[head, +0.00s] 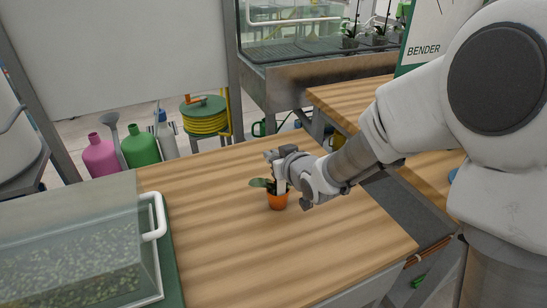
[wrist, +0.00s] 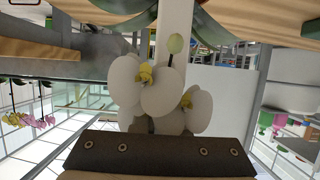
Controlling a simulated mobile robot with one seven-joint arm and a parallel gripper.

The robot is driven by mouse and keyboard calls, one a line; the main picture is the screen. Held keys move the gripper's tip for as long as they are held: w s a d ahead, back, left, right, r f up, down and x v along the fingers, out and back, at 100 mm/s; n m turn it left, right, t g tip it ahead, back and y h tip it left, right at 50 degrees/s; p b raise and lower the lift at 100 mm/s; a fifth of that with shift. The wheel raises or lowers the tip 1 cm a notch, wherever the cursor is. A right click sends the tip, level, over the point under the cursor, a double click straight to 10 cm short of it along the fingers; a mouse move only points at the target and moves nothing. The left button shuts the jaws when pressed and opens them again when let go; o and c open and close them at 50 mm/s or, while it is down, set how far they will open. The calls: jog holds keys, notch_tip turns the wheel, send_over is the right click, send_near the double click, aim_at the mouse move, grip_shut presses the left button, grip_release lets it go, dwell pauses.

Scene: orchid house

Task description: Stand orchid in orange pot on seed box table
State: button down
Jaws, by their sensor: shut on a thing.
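The orchid in the orange pot (head: 278,200) is at the middle of the wooden table (head: 210,240) that bears the seed box. It looks upright, with green leaves at its left. Whether the pot's base touches the wood or hangs just above it, I cannot tell. My gripper (head: 281,172) is shut on the orchid, just above the pot, and hides part of the plant. In the wrist view the orchid's white blooms (wrist: 160,88) with yellow centres and a pale bud fill the middle, close to the camera.
A clear-lidded seed box (head: 70,250) with a white handle stands on a green mat at the table's left. The wood around the pot is clear. Another wooden bench (head: 345,98) lies behind to the right. Pink and green bottles (head: 140,147) and a yellow hose reel (head: 204,118) stand beyond the table.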

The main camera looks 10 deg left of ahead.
jog(key=shift+f, duration=0.1)
jog(key=c, duration=1)
grip_release()
jog(key=shift+o, duration=0.2)
